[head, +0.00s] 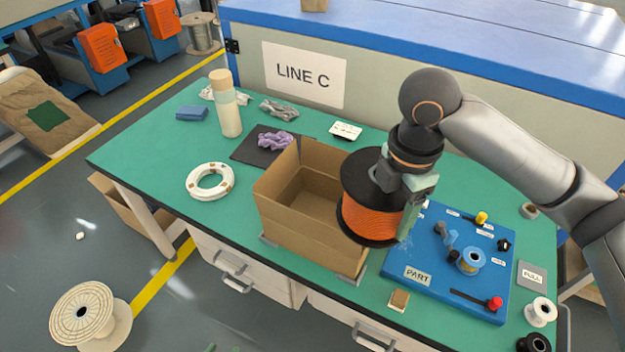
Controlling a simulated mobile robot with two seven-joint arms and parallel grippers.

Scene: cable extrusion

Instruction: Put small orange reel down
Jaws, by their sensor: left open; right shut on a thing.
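The small orange reel (370,217) has black flanges and orange cable wound on it. My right gripper (408,205) is shut on it and holds it upright at the right side of the open cardboard box (283,222), overlapping the box's right wall in the picture. From this view I cannot tell whether the reel touches the box. The inside of the box that shows is empty; the reel hides its right part. Only the green fingertips of my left gripper (222,348) show at the bottom edge, open and away from the reel.
The green table (130,155) carries a white ring coil (210,181), a bottle (226,105) and a dark mat (247,152) with a purple cloth. A blue fixture board (400,255) with small parts lies right of the box. The table's left end has free room.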

